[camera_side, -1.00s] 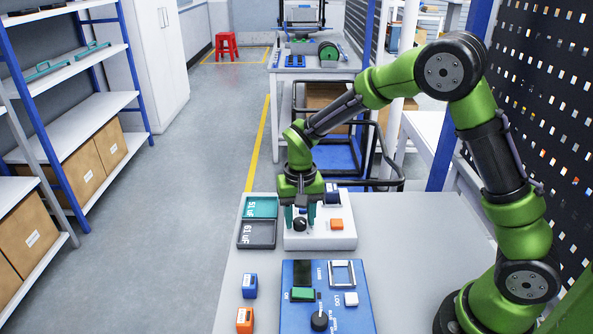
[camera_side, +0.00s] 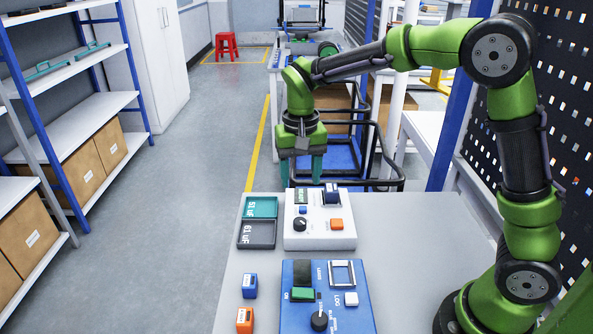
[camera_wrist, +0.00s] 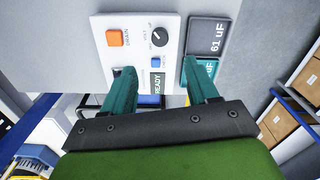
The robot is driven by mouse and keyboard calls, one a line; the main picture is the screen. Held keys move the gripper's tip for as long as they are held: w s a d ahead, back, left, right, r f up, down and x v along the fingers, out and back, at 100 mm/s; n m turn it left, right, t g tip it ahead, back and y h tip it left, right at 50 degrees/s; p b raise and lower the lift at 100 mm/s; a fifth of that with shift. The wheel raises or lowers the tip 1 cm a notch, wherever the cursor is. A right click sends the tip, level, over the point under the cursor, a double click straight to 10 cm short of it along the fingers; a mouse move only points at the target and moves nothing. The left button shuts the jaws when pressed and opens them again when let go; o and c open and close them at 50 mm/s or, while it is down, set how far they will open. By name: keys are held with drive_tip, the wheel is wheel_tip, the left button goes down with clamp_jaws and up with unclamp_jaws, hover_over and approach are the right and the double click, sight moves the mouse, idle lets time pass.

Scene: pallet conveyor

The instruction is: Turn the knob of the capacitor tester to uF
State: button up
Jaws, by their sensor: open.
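The capacitor tester (camera_side: 318,238) is a white box at the table's far edge, with a black knob (camera_side: 300,224), an orange button and a small display. In the wrist view its knob (camera_wrist: 159,36) lies between printed marks, one reading VOLT. The knob's pointer is too small to read surely. The display (camera_wrist: 156,84) reads READY. My gripper (camera_side: 300,174) is raised above and beyond the tester, fingers down and empty. In the wrist view my gripper (camera_wrist: 160,80) has its two teal fingers well apart, touching nothing.
Left of the tester are a teal tray (camera_side: 261,207) marked 51 uF and a grey tray (camera_side: 257,235) marked 61 uF. A blue panel (camera_side: 345,320) with a black knob lies in front, beside small blue and orange blocks (camera_side: 249,286). The table's right part is clear.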

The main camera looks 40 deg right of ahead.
wheel_tip(320, 180, up, 5)
drive_tip(key=shift+r, duration=0.1)
drive_tip(key=shift+w, duration=0.1)
idle(0.3)
drive_tip(key=s+d+r+n+t+y, duration=0.1)
drive_tip(key=s+t, duration=0.6)
drive_tip(key=s, duration=1.1)
drive_tip(key=shift+s+d+r+n+y, duration=0.2)
drive_tip(key=shift+s+r+n+y, duration=0.25)
drive_tip(key=shift+r+n, duration=0.3)
drive_tip(key=shift+c, duration=0.4)
